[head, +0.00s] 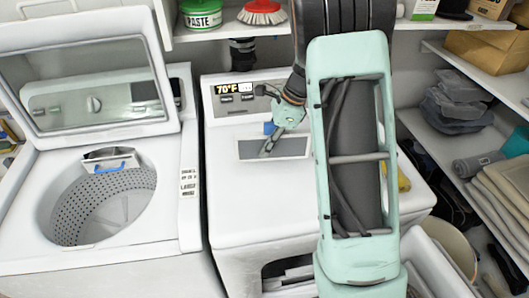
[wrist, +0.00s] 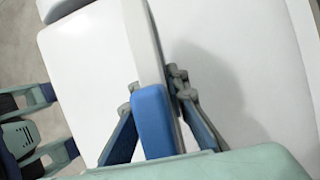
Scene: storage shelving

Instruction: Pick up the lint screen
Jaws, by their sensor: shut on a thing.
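The lint screen is a grey panel in a pale frame with a blue handle. In the head view the lint screen (head: 289,148) appears above the top of the right-hand white machine (head: 240,215), near its control panel. My gripper (head: 272,138) reaches it from the upper right. In the wrist view the lint screen (wrist: 146,45) is seen nearly edge-on, with its blue handle between the two fingers. My gripper (wrist: 157,88) is shut on it, one finger on each side. A shadow falls on the white surface beside it. The screen's far end is cut off.
An open washer (head: 60,215) with its lid raised stands at the left; a small blue-edged tray (head: 110,160) is at its drum opening. A shelf behind holds a green paste tub (head: 202,14) and a red brush (head: 262,10). Shelves with folded cloths (head: 495,195) flank the right.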

